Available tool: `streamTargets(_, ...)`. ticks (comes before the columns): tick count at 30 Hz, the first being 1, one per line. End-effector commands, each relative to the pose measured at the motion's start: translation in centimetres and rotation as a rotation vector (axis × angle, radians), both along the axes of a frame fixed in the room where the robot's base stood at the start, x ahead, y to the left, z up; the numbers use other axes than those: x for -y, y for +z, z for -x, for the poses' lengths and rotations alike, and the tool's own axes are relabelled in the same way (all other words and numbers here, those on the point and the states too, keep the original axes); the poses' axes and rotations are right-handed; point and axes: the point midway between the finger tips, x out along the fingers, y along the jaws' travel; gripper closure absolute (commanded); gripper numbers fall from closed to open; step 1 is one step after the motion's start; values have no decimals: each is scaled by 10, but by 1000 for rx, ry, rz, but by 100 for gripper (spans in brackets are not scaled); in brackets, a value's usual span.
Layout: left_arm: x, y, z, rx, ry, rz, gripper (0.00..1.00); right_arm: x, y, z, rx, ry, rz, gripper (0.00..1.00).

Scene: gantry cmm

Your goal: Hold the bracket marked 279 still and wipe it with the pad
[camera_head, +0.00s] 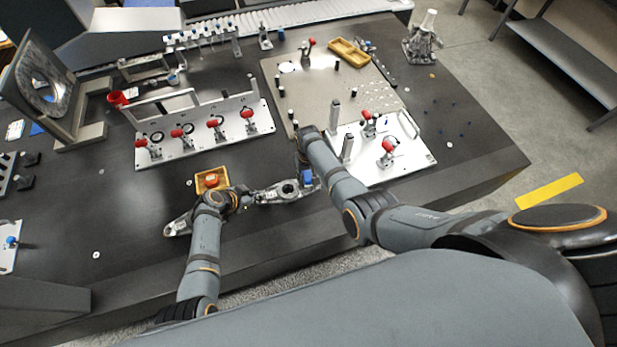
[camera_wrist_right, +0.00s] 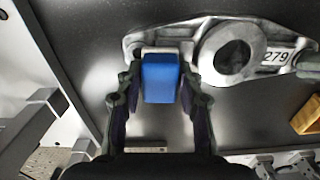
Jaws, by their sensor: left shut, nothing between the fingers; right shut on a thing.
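My right gripper (camera_wrist_right: 160,95) is shut on a blue pad (camera_wrist_right: 160,75), held against or just over the bracket's end opposite the label; contact is unclear. The pad also shows in the head view (camera_head: 307,176). My left gripper (camera_head: 252,197) is at the bracket's left end, shut with nothing between its fingers; its fingertips are hard to make out.
Another grey bracket (camera_head: 178,226) lies left of my left arm. A yellow tray (camera_head: 212,180) with an orange-red item stands behind my left gripper. Fixture plates with red-handled clamps (camera_head: 205,130) stand farther back. The table's front edge is close.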

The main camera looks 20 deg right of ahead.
Motion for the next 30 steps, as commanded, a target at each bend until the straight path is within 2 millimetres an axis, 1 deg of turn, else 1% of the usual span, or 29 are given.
streamTargets(7, -1, -2, 1, -2, -1, -2, 100, -1, -3, 19, -4, 1, 0, 93)
streamTargets(16, -1, -2, 1, -2, -1, -2, 100, -1, -3, 22, -6, 1, 1, 93)
streamTargets(21, -1, -2, 1, -2, -1, -2, 100, -1, -3, 36, -7, 1, 0, 93)
streamTargets(24, -1, -2, 1, -2, -1, -2, 100, -1, -3, 41, -8, 1, 0, 93)
streamTargets(30, -1, -2, 1, -3, -1, -3, 100, -1, -2, 41, -8, 1, 1, 93)
